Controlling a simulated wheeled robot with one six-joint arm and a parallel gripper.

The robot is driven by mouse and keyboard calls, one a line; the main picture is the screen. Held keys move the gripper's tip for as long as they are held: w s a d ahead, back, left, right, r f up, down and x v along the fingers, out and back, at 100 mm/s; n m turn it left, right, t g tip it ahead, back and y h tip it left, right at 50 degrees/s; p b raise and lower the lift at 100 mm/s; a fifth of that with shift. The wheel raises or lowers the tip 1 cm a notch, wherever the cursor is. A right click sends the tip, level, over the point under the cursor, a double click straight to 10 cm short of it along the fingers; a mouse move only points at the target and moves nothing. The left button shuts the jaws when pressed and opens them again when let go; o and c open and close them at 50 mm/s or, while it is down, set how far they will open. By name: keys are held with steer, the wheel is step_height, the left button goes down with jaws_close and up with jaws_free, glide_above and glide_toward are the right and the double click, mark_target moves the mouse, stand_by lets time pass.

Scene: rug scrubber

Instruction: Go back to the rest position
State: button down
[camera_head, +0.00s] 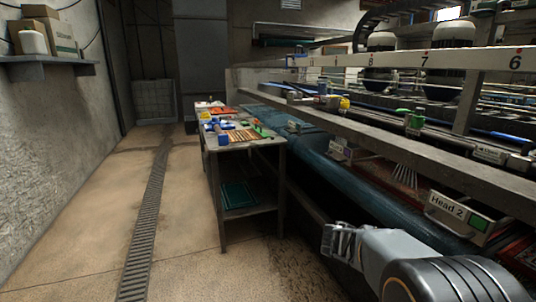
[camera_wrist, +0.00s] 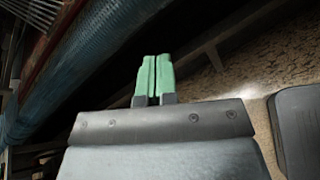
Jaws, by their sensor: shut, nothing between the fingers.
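My gripper (camera_head: 341,243) is at the bottom right of the head view, in front of the rug scrubber's lower side and below the "Head 2" box (camera_head: 459,213). In the wrist view its two green fingers (camera_wrist: 154,77) lie side by side with only a thin line between them. The gripper is shut and holds nothing. It hangs clear of the machine's long blue roller (camera_head: 345,180), which also shows at the upper left of the wrist view (camera_wrist: 75,65).
A workbench (camera_head: 240,143) with tools stands ahead, left of the machine. A grated floor drain (camera_head: 148,225) runs along open floor on the left. A wall shelf (camera_head: 45,60) holds boxes. The machine's rail and frame (camera_head: 400,138) fill the right side.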

steer(key=s+a+r+m+g+y+p, duration=0.2)
steer(key=s+a+m+y+p, duration=0.5)
steer(key=s+a+m+y, duration=0.35)
steer(key=s+a+r+m+t+y+p, duration=0.3)
steer(key=a+r+p, duration=0.4)
steer(key=r, duration=0.3)
steer(key=s+m, duration=0.1)
steer(key=s, duration=0.1)
steer(key=shift+s+m, duration=0.35)
steer(key=shift+d+r, duration=0.1)
